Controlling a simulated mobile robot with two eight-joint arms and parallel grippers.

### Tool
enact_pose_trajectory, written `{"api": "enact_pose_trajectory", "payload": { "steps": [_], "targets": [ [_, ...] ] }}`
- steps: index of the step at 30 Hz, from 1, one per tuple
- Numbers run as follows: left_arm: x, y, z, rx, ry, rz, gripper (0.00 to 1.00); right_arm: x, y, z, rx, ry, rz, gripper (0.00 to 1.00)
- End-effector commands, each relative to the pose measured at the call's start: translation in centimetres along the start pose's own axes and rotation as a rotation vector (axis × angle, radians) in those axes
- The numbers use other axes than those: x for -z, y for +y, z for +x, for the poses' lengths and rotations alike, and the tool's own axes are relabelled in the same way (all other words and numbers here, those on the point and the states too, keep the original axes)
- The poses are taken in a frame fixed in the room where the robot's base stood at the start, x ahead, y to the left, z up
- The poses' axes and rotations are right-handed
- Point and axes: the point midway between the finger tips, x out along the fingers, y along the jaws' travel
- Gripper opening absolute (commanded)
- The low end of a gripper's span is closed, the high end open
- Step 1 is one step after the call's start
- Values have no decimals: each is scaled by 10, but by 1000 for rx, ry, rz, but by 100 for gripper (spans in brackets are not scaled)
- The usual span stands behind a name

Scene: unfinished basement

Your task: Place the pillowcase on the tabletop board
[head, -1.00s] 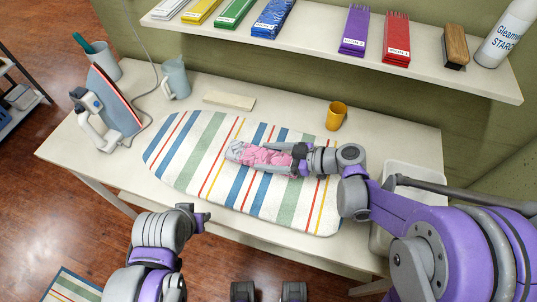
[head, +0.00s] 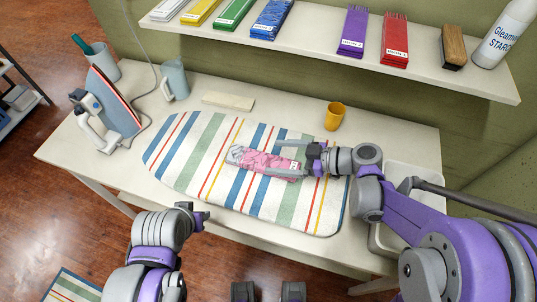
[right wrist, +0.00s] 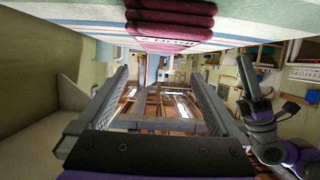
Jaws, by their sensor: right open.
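The pillowcase (head: 268,162), a folded pink and grey bundle, lies flat on the striped tabletop board (head: 210,150), right of the board's middle. My right gripper (head: 283,157) is open at the bundle's right end, with its fingers apart and nothing seen between them. In the right wrist view the pillowcase (right wrist: 170,20) shows as dark red folds on the board, at the top edge, apart from the open right gripper (right wrist: 182,72).
An iron (head: 108,108) stands left on the table, near a pitcher (head: 175,78) and a cup (head: 104,62). A shelf (head: 330,47) overhangs the back. A white bin (head: 385,238) is right.

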Motion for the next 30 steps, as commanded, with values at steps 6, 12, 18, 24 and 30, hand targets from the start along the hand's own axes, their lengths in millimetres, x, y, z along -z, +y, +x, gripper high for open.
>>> {"api": "enact_pose_trajectory", "payload": {
  "steps": [6, 12, 18, 24, 30],
  "targets": [
    [0, 0, 0, 0, 0, 0, 41, 0, 2, -50, -6, 0, 1, 100],
    [0, 0, -1, 0, 0, 0, 41, 0, 1, -76, -3, 1, 0, 100],
    [0, 0, -1, 0, 0, 0, 41, 1, 1, -83, -1, 1, -2, 100],
    [0, 0, -1, 0, 0, 0, 41, 1, 1, -82, 0, 1, -2, 100],
    [0, 0, -1, 0, 0, 0, 41, 1, 1, -82, 0, 1, -2, 100]
  ]
}}
